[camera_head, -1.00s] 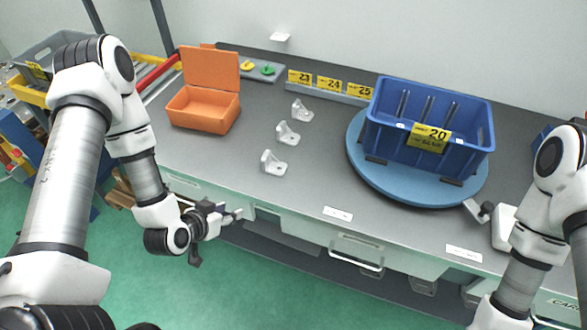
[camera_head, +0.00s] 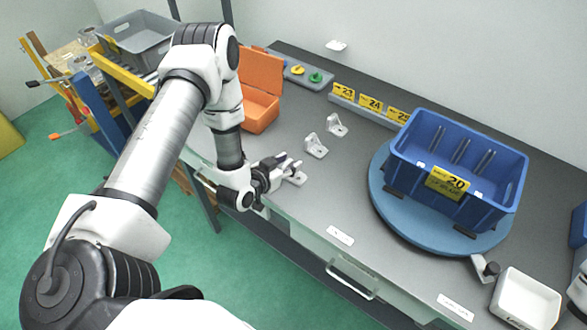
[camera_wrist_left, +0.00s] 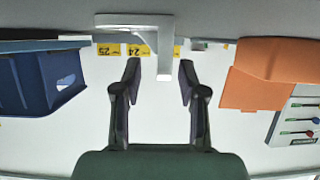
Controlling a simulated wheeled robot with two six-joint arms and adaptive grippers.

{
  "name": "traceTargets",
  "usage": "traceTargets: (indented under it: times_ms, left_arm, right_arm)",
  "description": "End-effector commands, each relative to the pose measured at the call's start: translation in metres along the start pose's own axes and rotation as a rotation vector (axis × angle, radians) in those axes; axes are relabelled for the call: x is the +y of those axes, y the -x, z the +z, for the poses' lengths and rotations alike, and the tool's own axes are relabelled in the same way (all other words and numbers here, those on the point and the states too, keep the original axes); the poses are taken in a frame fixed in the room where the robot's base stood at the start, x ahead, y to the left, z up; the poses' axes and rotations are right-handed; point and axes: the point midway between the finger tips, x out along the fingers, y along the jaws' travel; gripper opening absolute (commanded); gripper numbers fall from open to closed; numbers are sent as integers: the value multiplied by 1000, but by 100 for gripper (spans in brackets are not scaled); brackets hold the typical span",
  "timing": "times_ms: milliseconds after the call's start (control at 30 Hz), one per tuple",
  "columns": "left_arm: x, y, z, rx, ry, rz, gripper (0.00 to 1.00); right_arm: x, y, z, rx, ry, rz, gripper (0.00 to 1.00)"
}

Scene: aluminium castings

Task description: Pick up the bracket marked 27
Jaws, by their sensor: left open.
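Three white angle brackets stand in a row on the grey bench; no number is readable on any of them. The far bracket (camera_head: 337,126) and the middle bracket (camera_head: 315,146) stand clear. My left gripper (camera_head: 287,168) is at the nearest bracket (camera_head: 298,177) and partly hides it. In the left wrist view, which is upside down, my left gripper (camera_wrist_left: 160,72) is open. A white bracket (camera_wrist_left: 164,52) reaches between its two fingertips, with a visible gap to the left finger and a smaller one to the right. My right gripper is out of view.
A blue crate (camera_head: 408,163) marked 20 sits on a round blue turntable (camera_head: 402,221). An open orange box (camera_head: 262,112) stands behind my left arm. Yellow cards 23, 24 and 25 (camera_head: 371,104) line the back.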

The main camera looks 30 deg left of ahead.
Motion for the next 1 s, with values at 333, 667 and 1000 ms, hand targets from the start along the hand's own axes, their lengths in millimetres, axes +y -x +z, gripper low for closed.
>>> traceTargets:
  times_ms: [333, 667, 1000]
  left_arm:
    - [0, -1, 0, 0, 2, -1, 0]
    - [0, -1, 0, 0, 2, -1, 0]
    - [-1, 6, -17, 2, 3, -2, 0]
  right_arm:
    - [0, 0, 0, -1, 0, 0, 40]
    - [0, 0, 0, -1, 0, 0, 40]
    - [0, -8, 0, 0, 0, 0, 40]
